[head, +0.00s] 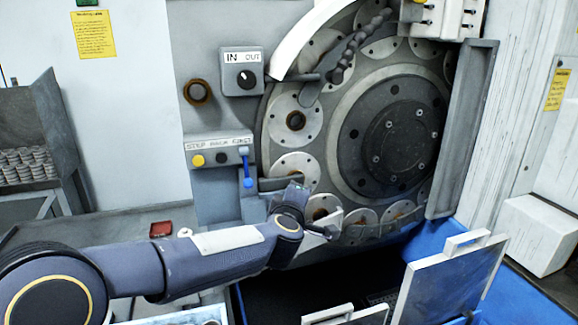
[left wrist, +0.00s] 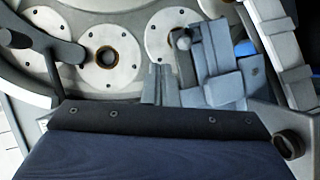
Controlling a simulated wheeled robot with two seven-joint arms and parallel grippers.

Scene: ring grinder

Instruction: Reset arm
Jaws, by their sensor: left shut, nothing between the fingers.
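My left arm comes in from the left in the head view, and its left gripper (head: 332,232) is in front of the lower left part of the grinder's large round dial (head: 392,135). In the left wrist view the two grey fingers of the left gripper (left wrist: 160,78) are together with nothing between them. Behind them are the dial's pale round plates, one with a brass-rimmed hole (left wrist: 106,57). I cannot tell whether the fingers touch the machine. My right gripper is in neither view.
A panel (head: 218,145) with a yellow button and blue lever (head: 247,165) stands just left of the dial, below an IN/OUT switch box (head: 242,72). A blue bin (head: 530,295) and grey handled plates (head: 450,275) are below right. A rack of rings (head: 28,165) stands far left.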

